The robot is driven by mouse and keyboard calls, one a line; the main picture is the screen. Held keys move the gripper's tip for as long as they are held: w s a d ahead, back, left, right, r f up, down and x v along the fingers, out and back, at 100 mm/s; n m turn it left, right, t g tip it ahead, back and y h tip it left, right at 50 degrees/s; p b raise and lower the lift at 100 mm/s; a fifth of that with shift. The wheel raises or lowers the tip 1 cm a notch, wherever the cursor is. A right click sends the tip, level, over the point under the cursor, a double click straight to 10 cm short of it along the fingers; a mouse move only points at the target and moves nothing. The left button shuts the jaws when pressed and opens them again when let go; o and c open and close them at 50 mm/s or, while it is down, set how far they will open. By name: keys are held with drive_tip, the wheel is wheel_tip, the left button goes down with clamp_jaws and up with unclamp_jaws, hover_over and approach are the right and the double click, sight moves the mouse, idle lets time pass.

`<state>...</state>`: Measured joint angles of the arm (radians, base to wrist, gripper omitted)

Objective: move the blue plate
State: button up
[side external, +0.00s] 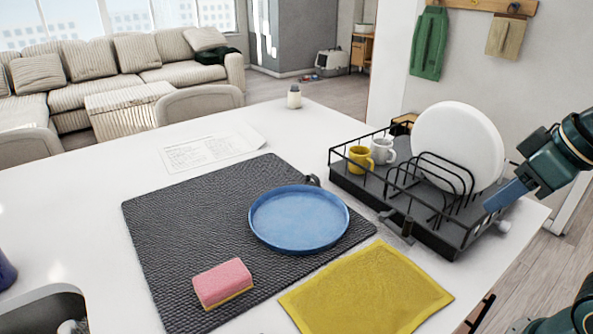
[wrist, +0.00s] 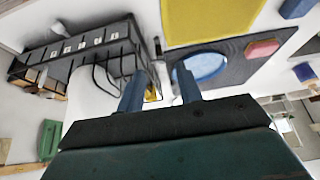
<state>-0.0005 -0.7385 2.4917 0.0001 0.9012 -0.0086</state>
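The blue plate (side external: 298,218) lies flat on a dark grey textured mat (side external: 165,222) on the white counter. It also shows in the wrist view (wrist: 205,66), partly hidden behind a finger. My gripper (side external: 497,197) is at the right, by the front right end of the dish rack and well apart from the plate. In the wrist view my gripper (wrist: 158,84) has its two blue fingers spread apart, with nothing seen held between them.
A black dish rack (side external: 437,240) holds a large white plate (side external: 460,140), a yellow mug (side external: 360,159) and a white mug (side external: 384,151). A pink sponge (side external: 222,280) lies on the mat. A yellow cloth (side external: 368,290) lies in front. A sink (side external: 40,310) is at lower left.

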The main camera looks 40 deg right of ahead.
drive_tip(key=shift+w+r, duration=0.2)
drive_tip(key=shift+w, duration=0.45)
clamp_jaws()
drive_tip(key=w+a+n+g, duration=0.1)
drive_tip(key=w+n+g, duration=0.3)
drive_tip(key=w, duration=0.9)
drive_tip(key=w+a+f+n+g, duration=0.1)
drive_tip(key=w+f+n, duration=0.4)
drive_tip(key=w+f, duration=0.4)
drive_tip(key=w, duration=0.2)
drive_tip(key=shift+w+a+f+g, duration=0.3)
drive_tip(key=shift+w+f, duration=0.05)
